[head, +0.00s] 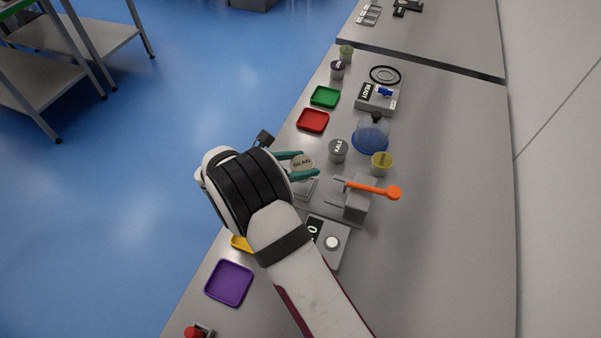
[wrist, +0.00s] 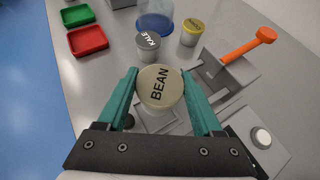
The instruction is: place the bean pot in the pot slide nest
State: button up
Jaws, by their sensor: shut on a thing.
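The bean pot (wrist: 160,88), with a tan lid marked BEAN, is between the teal fingers of my gripper (wrist: 162,100), which is shut on it. In the head view the pot (head: 302,162) shows between the fingertips of my gripper (head: 297,163). Below and partly behind it is a grey square holder (wrist: 157,121), likely the pot slide nest; it also shows in the head view (head: 306,187). The pot looks upright and hides part of the holder. I cannot tell whether they touch. A grey slide block with an orange handle (head: 374,189) stands right of the holder.
The kale pot (head: 338,150), a yellow pot (head: 382,163) and a clear dome on a blue base (head: 371,134) stand just beyond. Red (head: 313,120), green (head: 324,97) and purple (head: 229,283) trays lie along the left edge. The bench's right side is clear.

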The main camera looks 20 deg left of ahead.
notch_tip(320, 180, down, 4)
jog(key=shift+a+f, duration=0.1)
jog(key=shift+f, duration=0.15)
jog(key=o, duration=1.4)
